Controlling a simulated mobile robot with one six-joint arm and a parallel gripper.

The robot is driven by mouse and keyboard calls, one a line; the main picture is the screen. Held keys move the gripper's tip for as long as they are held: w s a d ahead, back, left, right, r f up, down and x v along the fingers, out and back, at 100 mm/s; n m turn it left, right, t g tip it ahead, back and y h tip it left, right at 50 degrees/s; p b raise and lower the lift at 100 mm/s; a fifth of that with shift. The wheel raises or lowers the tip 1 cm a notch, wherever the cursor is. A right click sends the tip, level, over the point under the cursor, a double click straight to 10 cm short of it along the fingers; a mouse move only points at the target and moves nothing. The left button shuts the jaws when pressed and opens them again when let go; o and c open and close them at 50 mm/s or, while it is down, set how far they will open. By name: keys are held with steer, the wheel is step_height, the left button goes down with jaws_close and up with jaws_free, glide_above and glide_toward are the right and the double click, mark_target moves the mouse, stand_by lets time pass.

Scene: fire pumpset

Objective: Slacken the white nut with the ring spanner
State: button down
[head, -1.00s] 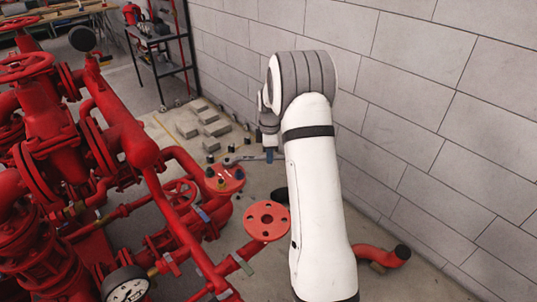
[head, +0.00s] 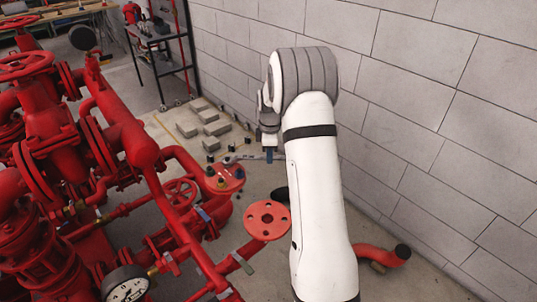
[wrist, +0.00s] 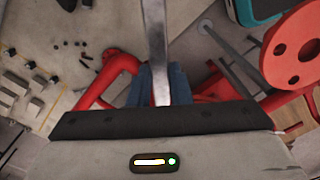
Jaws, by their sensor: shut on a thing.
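My gripper (head: 269,155) has blue fingers and is shut on the ring spanner (head: 243,157), a grey metal bar. In the wrist view the spanner (wrist: 156,45) runs from between the blue fingers up past the top edge. In the head view it points left from the gripper, near the far side of a red flange (head: 225,177). I cannot make out a white nut in either view. The spanner's ring end is too small to tell whether it is around anything.
A second red flange (head: 267,220) with bolt holes is nearer. Red pipes and valves (head: 55,130) fill the left. A block wall (head: 420,110) stands close on the right. Grey blocks (head: 212,122) lie on the floor beyond, and a black rack (head: 160,50) stands behind.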

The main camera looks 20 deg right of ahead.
steer(key=shift+r+p, duration=1.25)
steer(key=shift+r, duration=1.2)
